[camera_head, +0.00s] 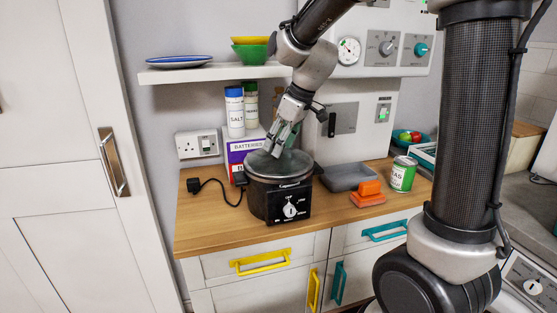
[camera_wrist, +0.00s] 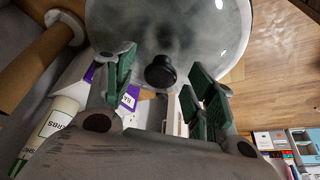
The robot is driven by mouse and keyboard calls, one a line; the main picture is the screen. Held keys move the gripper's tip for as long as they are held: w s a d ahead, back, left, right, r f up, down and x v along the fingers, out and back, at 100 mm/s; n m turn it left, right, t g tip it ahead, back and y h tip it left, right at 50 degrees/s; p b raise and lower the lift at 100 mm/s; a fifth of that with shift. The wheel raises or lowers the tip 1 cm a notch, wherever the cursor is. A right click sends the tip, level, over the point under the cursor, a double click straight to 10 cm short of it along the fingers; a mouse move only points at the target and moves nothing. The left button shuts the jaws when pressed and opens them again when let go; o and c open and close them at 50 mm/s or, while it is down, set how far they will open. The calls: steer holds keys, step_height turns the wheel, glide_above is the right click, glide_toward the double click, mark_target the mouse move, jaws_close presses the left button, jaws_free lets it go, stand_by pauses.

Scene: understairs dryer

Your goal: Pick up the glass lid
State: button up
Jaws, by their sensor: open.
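The glass lid (camera_head: 262,164) sits on a black cooker (camera_head: 264,198) with a white-marked dial on the wooden worktop. In the wrist view the clear lid (camera_wrist: 205,30) fills the top middle, with its round black knob (camera_wrist: 160,72) near the centre. My gripper (camera_head: 279,143) is above the lid, pointing down at it. In the wrist view its green-padded fingers (camera_wrist: 160,88) are apart, one on each side of the knob's position in the picture. Nothing is held. Whether the fingertips are level with the knob, I cannot tell.
A batteries box (camera_head: 236,152), a salt jar (camera_head: 235,111) and a second jar (camera_head: 251,104) stand behind the cooker. A shelf (camera_head: 215,73) hangs above left.

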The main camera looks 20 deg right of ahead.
jaws_close()
steer(key=shift+r, duration=0.1)
stand_by(0.3)
